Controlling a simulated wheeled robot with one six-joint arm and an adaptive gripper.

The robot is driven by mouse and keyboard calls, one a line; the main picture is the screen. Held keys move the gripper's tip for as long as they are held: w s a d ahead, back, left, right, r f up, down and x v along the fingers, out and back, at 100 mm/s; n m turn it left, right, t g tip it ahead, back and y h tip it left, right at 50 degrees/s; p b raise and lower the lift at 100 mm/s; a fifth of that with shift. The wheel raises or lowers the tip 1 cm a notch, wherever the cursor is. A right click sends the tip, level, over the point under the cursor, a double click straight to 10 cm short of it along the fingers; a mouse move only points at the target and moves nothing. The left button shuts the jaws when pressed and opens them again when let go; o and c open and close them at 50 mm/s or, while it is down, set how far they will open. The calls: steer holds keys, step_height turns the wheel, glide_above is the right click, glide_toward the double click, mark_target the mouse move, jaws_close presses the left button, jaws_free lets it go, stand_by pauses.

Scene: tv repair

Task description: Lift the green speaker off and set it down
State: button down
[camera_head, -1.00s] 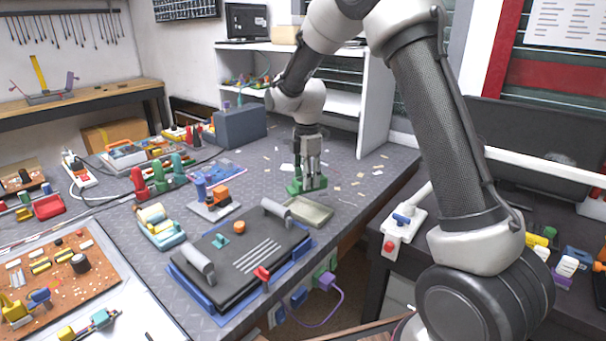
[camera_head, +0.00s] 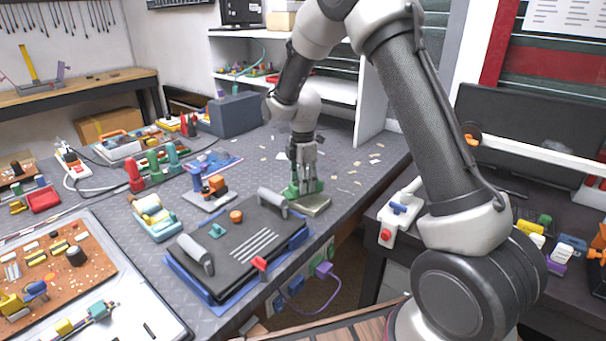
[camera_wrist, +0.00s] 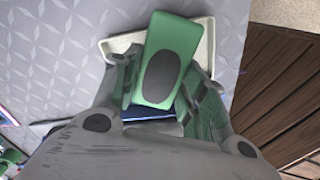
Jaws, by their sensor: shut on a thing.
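The green speaker (camera_wrist: 165,55) is a green block with a dark oval on its face. My gripper (camera_wrist: 160,78) is shut on it, with a finger on each side. In the head view the speaker (camera_head: 310,187) shows as green around my fingertips, partly hidden by them. My gripper (camera_head: 305,180) points down at the table's right side. I cannot tell whether the speaker touches the tray.
A black panel with two grey handles (camera_head: 240,245) lies on a blue base just in front of the tray. The table's right edge is close to the tray. Bare grey tabletop (camera_head: 262,172) with small scraps lies behind and left of my gripper.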

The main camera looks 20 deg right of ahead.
steer(key=shift+f, duration=0.55)
steer(key=shift+f, duration=0.1)
steer(key=shift+r, duration=3)
